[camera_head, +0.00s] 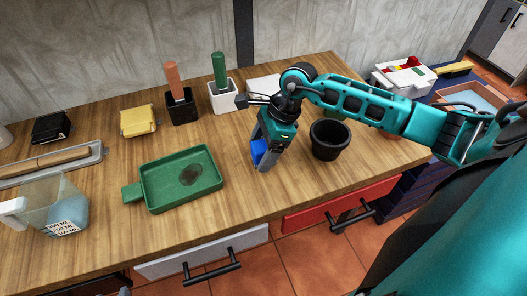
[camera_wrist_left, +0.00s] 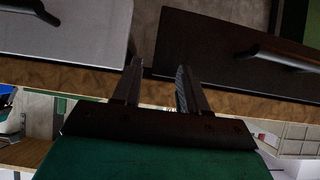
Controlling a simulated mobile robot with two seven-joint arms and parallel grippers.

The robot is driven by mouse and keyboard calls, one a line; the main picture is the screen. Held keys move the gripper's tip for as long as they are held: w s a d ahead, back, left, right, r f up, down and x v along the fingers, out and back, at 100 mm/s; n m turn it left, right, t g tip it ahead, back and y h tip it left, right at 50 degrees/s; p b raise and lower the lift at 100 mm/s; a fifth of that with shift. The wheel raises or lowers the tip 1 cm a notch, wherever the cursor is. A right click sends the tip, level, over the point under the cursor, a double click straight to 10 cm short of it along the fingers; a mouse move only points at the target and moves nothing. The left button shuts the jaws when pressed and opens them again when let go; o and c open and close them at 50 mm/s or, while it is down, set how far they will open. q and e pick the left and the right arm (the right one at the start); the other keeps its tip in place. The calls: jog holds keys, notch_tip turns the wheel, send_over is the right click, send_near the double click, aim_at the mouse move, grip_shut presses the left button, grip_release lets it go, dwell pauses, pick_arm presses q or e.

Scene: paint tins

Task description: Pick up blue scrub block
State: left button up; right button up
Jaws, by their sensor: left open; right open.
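The blue scrub block (camera_head: 258,150) is on the wooden worktop in the head view, right of the green tray. My right gripper (camera_head: 263,162) points down right at the block, its jaws open, and partly hides it. I cannot tell whether the fingers touch the block. My left gripper (camera_wrist_left: 158,78) shows in the left wrist view with its two fingers apart and nothing between them. It faces drawer fronts and the worktop's edge, away from the block.
The green tray (camera_head: 160,198) with a dark patch lies left of the block. A black pot (camera_head: 329,140) stands close to the right of my right gripper. Behind are a white holder (camera_head: 223,98), a black holder (camera_head: 182,112) and a yellow block (camera_head: 138,121). Worktop in front is clear.

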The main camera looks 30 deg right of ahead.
aim_at(261, 146)
jog(key=shift+a+f, duration=0.15)
jog(key=shift+f, duration=0.25)
jog(key=c, duration=1.1)
jog(key=shift+w+r, duration=0.1)
jog(key=shift+r, duration=0.1)
jog(key=shift+c, duration=0.2)
notch_tip(261, 146, up, 20)
jog(key=p, duration=0.2)
jog(key=shift+f, duration=0.1)
